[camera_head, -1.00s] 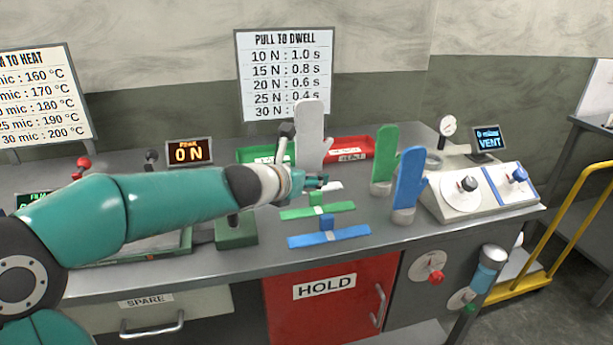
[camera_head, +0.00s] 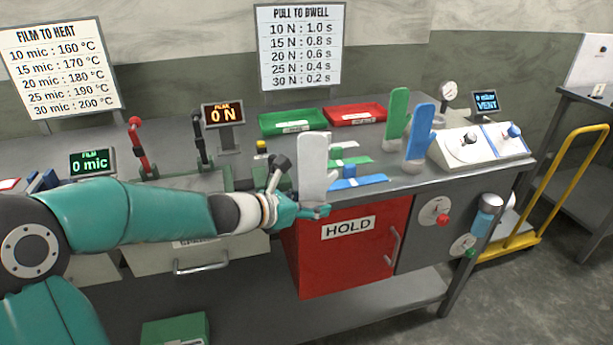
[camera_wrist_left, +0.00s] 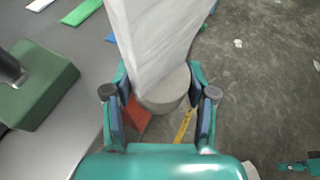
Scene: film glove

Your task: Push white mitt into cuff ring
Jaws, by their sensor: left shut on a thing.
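My left gripper (camera_head: 308,208) is shut on the pale grey base of the white mitt (camera_head: 313,160). The mitt stands upright, fingers up. In the left wrist view the white mitt (camera_wrist_left: 155,40) rises from between the two fingers (camera_wrist_left: 160,108), with floor showing behind its base. In the head view it overlaps the bench's front edge, above the red HOLD door. I cannot clearly pick out the cuff ring; the blue mitt and control box crowd the area near the gauge. My right gripper is not seen in the head view.
A green mitt (camera_head: 397,112) and a blue mitt (camera_head: 420,128) stand upright at the bench's right. A blue cross-shaped piece (camera_head: 355,181) lies near the front edge. Green (camera_head: 292,121) and red (camera_head: 355,115) trays lie behind. A white control box (camera_head: 475,147) stands farther right.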

